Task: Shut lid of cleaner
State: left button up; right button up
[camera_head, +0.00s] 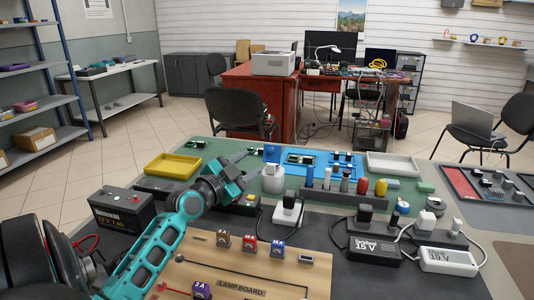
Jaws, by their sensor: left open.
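I cannot clearly tell which object is the cleaner. A small white pot (272,181) stands on the green mat near the middle of the bench, and a blue patch shows just behind it; whether this is a raised lid is too small to tell. My left arm comes in from the lower left. My left gripper (249,156) is open and empty, just left of the white pot and above the mat. It looks apart from the pot, though the depth gap is hard to judge. My right gripper is out of view.
A yellow tray (173,166) lies left of the arm, with a black battery (122,210) nearer. A rack of several bottles and markers (335,183) stands right of the pot. A wooden lamp board (250,262) fills the front. Power adapters (374,248) and cables lie at right.

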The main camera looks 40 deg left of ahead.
aim_at(270, 151)
pick_arm(q)
jog(key=w, duration=0.5)
jog(key=w+a, duration=0.1)
jog(key=w, duration=0.2)
jog(key=shift+w, duration=0.25)
jog(key=shift+c, duration=0.2)
grip_shut()
